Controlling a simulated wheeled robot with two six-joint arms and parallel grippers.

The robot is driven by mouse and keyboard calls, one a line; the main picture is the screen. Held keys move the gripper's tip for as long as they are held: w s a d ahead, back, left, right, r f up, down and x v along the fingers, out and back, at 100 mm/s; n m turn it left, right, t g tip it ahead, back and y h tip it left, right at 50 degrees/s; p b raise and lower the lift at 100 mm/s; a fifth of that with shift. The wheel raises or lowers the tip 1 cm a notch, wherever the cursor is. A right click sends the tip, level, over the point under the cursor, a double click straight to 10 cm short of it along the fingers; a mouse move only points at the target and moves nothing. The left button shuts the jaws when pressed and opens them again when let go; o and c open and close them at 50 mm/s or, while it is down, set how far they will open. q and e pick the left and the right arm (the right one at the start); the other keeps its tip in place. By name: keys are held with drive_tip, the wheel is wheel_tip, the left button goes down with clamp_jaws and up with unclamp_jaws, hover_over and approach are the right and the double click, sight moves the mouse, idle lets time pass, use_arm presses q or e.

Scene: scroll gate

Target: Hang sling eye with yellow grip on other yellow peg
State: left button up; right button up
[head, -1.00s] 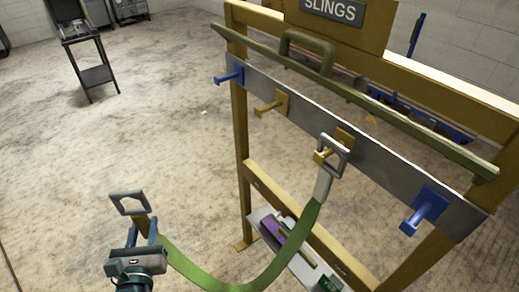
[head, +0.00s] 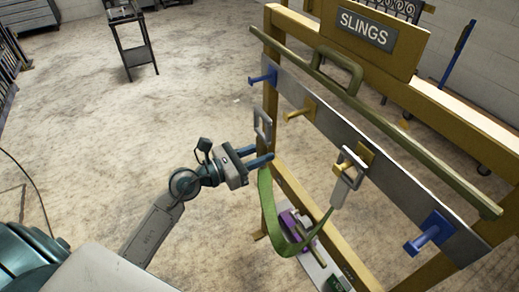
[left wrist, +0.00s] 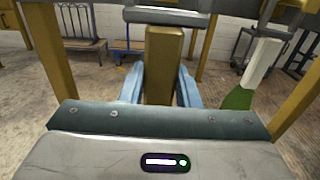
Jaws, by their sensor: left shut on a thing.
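My left gripper (head: 262,158) is shut on the yellow grip of the sling's free eye. The grip (left wrist: 163,62) stands between the blue fingers in the left wrist view. The grey metal eye (head: 262,124) rises above the fingers, in front of the rack and to the left of the free yellow peg (head: 297,114). It looks apart from that peg. The green sling (head: 270,215) hangs in a loop from the gripper to its other eye (head: 348,168), which hangs on the second yellow peg (head: 365,154). My right gripper is not in view.
A blue peg (head: 263,78) is at the rail's left end and another (head: 428,233) at its right end. A green bar with a handle (head: 340,68) runs above the pegs. A shelf (head: 318,262) with items sits low on the rack. Floor to the left is open.

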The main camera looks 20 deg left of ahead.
use_arm(q)
drive_tip(key=f+b+x, duration=0.1)
drive_tip(key=x, duration=0.9)
drive_tip(key=shift+f, duration=0.3)
idle(1.1)
drive_tip(key=shift+w+d, duration=0.15)
idle(0.4)
drive_tip(key=o, duration=1.1)
drive_tip(key=shift+o, duration=0.7)
drive_tip(key=shift+o, duration=0.8)
